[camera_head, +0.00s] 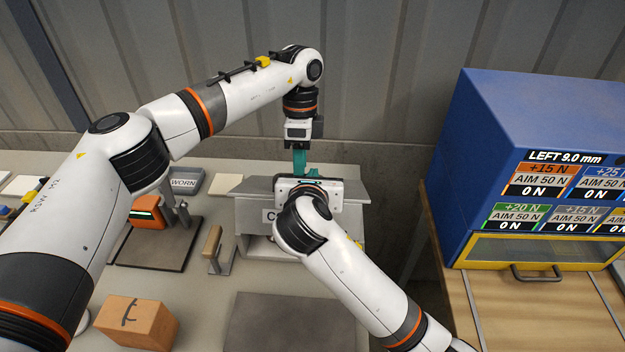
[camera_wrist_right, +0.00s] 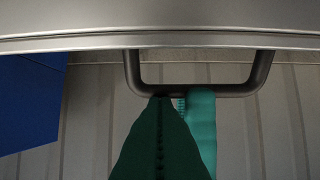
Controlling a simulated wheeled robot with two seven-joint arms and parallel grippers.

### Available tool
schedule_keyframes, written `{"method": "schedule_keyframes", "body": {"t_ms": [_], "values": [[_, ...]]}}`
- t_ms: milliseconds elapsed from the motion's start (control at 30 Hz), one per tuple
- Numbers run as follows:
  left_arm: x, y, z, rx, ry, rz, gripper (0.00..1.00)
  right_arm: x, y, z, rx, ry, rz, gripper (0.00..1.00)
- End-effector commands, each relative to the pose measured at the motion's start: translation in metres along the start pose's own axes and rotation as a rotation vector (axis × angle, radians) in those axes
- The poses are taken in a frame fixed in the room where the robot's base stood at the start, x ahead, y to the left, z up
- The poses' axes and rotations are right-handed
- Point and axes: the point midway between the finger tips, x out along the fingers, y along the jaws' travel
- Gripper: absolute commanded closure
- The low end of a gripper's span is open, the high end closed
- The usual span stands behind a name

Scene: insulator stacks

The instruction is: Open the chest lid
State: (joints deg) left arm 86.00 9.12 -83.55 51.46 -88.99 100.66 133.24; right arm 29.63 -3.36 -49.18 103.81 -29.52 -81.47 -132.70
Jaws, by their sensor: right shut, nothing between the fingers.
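The grey chest (camera_head: 250,222) stands at the back of the bench, with a label partly hidden by my right arm. In the right wrist view, a grey metal edge (camera_wrist_right: 160,20), apparently part of the chest, spans the top, with a dark U-shaped handle (camera_wrist_right: 262,74) below it. My right gripper (camera_wrist_right: 184,96) is shut and empty, its teal fingertips overlapping the handle bar; whether they touch it is unclear. In the head view its fingers are hidden behind its wrist. My left gripper (camera_head: 299,162) points down behind the chest's top; its finger gap cannot be made out.
A cardboard box (camera_head: 137,322), a dark mat (camera_head: 285,325), an orange device (camera_head: 148,213) and a grey "WORN" tray (camera_head: 187,183) are on the bench. A blue cabinet (camera_head: 540,105) with displays stands at right. A corrugated wall is close behind.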

Motion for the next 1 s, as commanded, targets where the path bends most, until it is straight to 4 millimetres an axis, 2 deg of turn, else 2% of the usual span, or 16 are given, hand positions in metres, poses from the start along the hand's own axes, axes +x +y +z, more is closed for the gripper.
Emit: {"method": "schedule_keyframes", "body": {"t_ms": [400, 533, 667, 1000], "values": [[-0.003, 0.001, 0.000, 0.000, -0.002, 0.010, 0.68, 0.003, 0.001, 0.006, -0.004, -0.015, 0.005, 1.00], [-0.013, 0.001, 0.001, 0.000, -0.003, 0.012, 0.68, 0.003, 0.002, 0.006, -0.005, -0.016, 0.005, 1.00], [-0.034, -0.001, 0.002, 0.002, -0.003, 0.014, 0.68, 0.003, 0.002, 0.006, -0.005, -0.016, 0.005, 1.00], [-0.102, -0.006, 0.002, 0.001, 0.000, 0.013, 0.68, 0.004, 0.002, 0.006, -0.005, -0.014, 0.006, 1.00]]}}
